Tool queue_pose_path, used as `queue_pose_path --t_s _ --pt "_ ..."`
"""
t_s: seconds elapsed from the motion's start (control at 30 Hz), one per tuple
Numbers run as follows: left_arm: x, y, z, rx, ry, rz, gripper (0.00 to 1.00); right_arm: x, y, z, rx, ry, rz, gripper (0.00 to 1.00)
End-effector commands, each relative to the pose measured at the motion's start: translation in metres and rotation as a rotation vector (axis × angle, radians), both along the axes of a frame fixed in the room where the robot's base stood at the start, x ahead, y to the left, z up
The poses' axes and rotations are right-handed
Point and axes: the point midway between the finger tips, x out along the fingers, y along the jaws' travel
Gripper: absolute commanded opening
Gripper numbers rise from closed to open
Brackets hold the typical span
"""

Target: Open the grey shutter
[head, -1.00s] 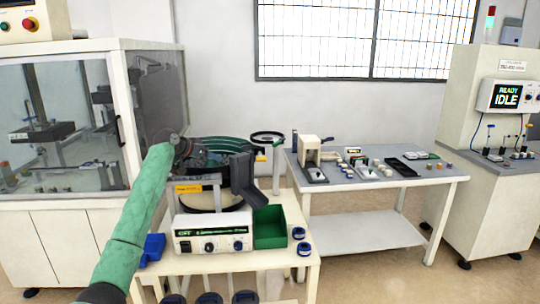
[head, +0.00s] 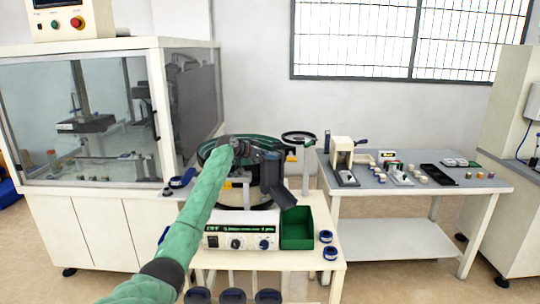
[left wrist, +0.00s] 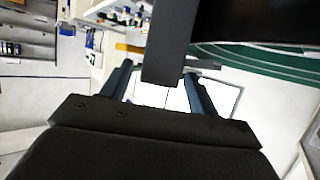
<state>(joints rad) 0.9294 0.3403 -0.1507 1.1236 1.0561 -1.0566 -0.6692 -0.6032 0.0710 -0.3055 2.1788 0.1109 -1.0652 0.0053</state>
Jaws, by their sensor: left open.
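The grey shutter appears to be the dark grey upright plate (head: 271,170) above the dark chute at the front right of the bowl feeder (head: 213,148). In the left wrist view, a dark grey upright bar (left wrist: 168,40), probably the same shutter, shows in the space between my fingers. My left gripper (head: 250,150) is over the bowl, just left of the plate, with my green arm hiding part of the bowl. In the left wrist view its two blue-grey fingers (left wrist: 158,88) are apart, and I cannot tell whether either touches the bar. My right gripper is not in view.
A controller box (head: 240,238) and a green bin (head: 297,230) stand below the chute. A glass-walled cabinet (head: 90,215) is on the left. A side table (head: 400,202) with small parts is on the right.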

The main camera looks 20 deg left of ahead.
Motion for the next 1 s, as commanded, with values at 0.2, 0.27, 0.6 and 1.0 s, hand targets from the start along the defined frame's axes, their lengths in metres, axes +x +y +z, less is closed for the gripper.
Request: queue_pose_path --t_s 0.2,0.27,0.6,1.0 --pt "0.013 -0.009 -0.006 0.0 0.001 0.0 0.6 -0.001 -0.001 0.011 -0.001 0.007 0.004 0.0" --pt "0.014 -0.01 -0.007 0.001 0.001 0.0 0.6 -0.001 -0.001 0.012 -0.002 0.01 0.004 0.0" --pt "0.014 -0.01 -0.008 0.001 0.001 0.0 0.42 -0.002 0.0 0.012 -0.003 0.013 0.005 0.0" --pt "0.014 -0.01 0.004 0.0 -0.002 0.001 0.0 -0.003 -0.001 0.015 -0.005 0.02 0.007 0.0"
